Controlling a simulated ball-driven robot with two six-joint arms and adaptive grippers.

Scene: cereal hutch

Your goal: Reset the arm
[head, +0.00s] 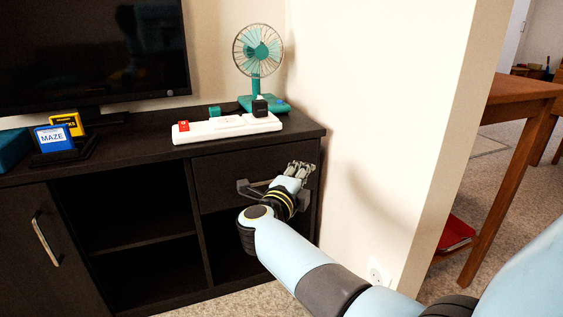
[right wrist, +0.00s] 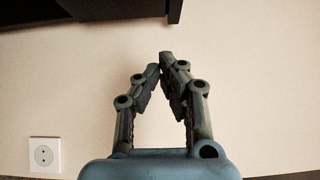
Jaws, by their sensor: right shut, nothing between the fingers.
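My right arm reaches in from the lower right of the head view, toward the dark cabinet (head: 198,230). My right gripper (head: 300,168) is in front of the cabinet's right end, by the upper right drawer (head: 222,178). In the right wrist view the fingertips (right wrist: 162,62) meet, with nothing between them. Part of the drawer's handle (head: 247,187) shows just left of the wrist; I cannot tell whether the arm touches it. My left gripper is not in view.
On the cabinet top are a teal fan (head: 258,52), a white power strip (head: 226,128), a blue MAZE box (head: 54,138), a yellow box (head: 70,123) and a TV (head: 85,50). A wall (head: 375,110) stands close on the right, with an outlet (head: 377,273). A wooden table (head: 515,95) is beyond.

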